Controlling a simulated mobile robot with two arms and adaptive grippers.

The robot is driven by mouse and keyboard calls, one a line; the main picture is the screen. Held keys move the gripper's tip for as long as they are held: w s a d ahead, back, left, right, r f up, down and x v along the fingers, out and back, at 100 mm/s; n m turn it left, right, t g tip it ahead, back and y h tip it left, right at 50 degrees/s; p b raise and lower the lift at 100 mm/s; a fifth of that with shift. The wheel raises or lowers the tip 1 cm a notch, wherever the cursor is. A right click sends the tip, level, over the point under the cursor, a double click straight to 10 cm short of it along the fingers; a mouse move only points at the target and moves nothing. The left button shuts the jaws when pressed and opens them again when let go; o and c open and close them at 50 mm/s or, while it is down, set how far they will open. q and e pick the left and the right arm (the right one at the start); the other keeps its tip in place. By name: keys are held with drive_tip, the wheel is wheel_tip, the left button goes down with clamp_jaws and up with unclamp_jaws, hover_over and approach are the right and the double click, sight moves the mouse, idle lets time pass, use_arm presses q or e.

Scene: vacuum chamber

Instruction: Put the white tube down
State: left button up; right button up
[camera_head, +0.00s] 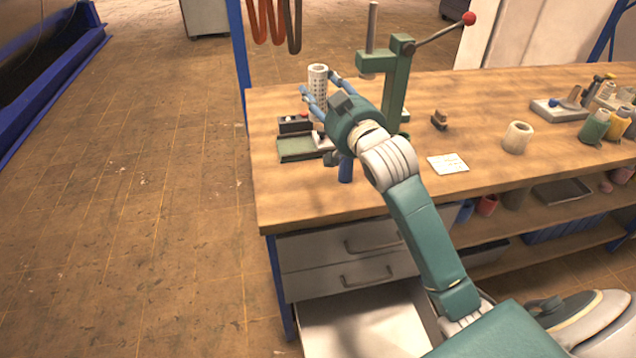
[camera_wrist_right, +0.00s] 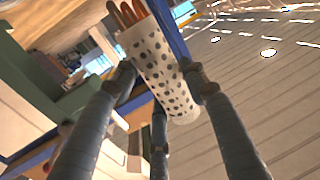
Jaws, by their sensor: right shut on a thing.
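The white tube (camera_head: 318,74), dotted with dark holes, is near the bench's far left corner in the head view. My right gripper (camera_head: 320,86) is shut on it, with blue-grey fingers on either side. In the right wrist view the white tube (camera_wrist_right: 160,66) lies between the fingers of my right gripper (camera_wrist_right: 160,88). The tube looks about upright in the head view. Its lower end is partly hidden by the gripper, and I cannot tell whether it touches the bench. My left gripper is not in view.
The wooden bench (camera_head: 300,205) has a green press (camera_head: 396,85) with a red-knobbed lever just right of the gripper. A green-topped tray (camera_head: 296,150) lies below the gripper.

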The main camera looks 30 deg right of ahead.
wheel_tip(320, 180, down, 20)
drive_tip(key=shift+r, duration=0.15)
idle(0.5)
drive_tip(key=o, duration=1)
drive_tip(key=shift+o, duration=0.2)
